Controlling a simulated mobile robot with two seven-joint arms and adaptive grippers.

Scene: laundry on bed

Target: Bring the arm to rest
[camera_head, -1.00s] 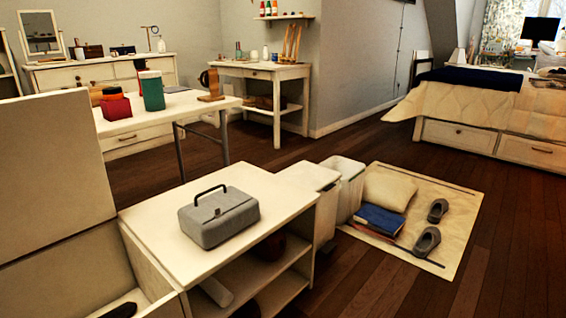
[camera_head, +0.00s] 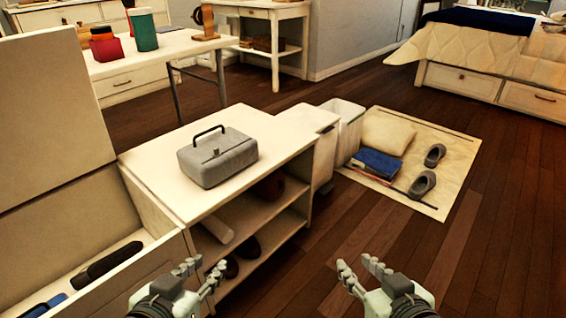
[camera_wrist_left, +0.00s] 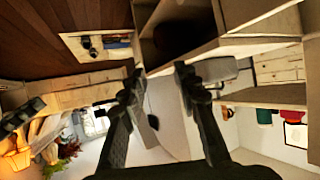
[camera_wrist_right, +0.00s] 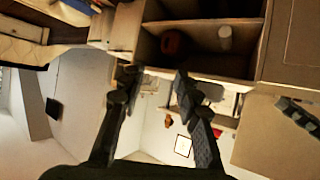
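My left gripper (camera_head: 194,277) is at the bottom of the head view, in front of the low white shelf unit. Its fingers stand apart with nothing between them, as the left wrist view (camera_wrist_left: 158,82) also shows. My right gripper (camera_head: 358,272) is at the bottom centre-right, over the dark wood floor. It is open and empty, and its spread fingers show in the right wrist view (camera_wrist_right: 155,85). Both grippers are in the air, apart from each other.
The low shelf unit (camera_head: 165,165) carries a grey case (camera_head: 218,157). An open white chest (camera_head: 165,246) with dark items is at lower left. White bins (camera_head: 350,118) and a mat (camera_head: 455,155) with cushion, blue folded cloth and shoes lie beyond. Floor at right is clear.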

